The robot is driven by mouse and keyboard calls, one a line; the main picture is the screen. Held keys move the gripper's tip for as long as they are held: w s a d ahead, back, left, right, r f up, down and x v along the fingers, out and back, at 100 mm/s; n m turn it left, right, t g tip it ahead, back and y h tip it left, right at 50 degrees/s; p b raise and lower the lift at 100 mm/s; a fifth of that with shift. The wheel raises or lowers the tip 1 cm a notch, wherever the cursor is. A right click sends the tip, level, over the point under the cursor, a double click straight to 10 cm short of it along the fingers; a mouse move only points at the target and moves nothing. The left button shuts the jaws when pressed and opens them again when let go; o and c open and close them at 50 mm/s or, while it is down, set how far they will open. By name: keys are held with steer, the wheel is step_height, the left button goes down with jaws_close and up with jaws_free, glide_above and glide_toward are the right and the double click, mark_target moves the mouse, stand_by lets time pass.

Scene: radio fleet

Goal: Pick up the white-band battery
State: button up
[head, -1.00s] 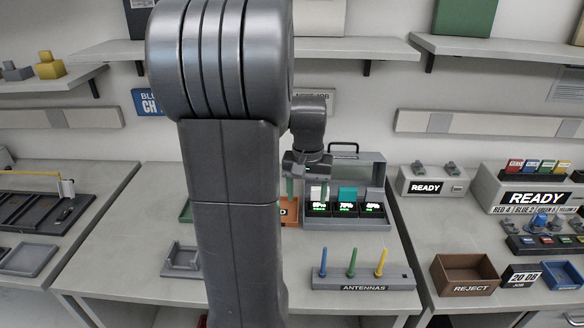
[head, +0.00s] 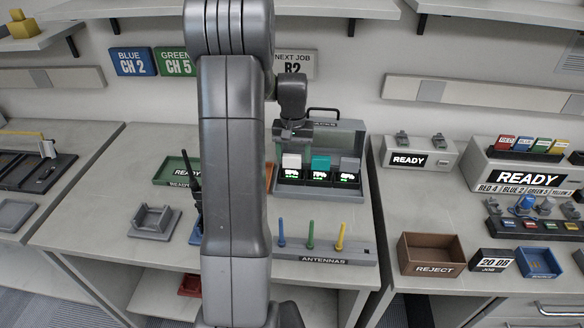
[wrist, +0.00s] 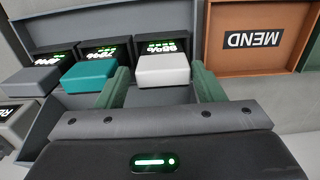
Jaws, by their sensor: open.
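The white-band battery (head: 291,161) stands in the left bay of the grey charger case (head: 318,197), above a lit green readout. In the wrist view its white top (wrist: 162,70) lies between my two green fingers. My gripper (wrist: 160,76) is open, one finger on each side of the white top; whether a finger touches it I cannot tell. In the head view my gripper (head: 291,146) is right above the white battery, and its fingers are hard to make out. A teal-topped battery (wrist: 89,76) and a grey-topped one (wrist: 35,82) stand beside it.
An orange MEND tray (wrist: 238,64) is close beside the case. The antenna rack (head: 324,254) stands in front of it. A green tray (head: 177,168), a dark radio (head: 195,185) and a grey cradle (head: 154,222) are left. The case's raised lid (head: 338,136) is behind.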

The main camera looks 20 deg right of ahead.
mark_target(292, 166)
steer(key=shift+w+f+p, duration=0.15)
steer(key=shift+f+p, duration=0.05)
steer(key=shift+f, duration=1.15)
steer(key=shift+w+f+p, duration=0.1)
steer(key=shift+f+p, duration=0.05)
steer(key=shift+f, duration=1.2)
steer(key=c, duration=0.8)
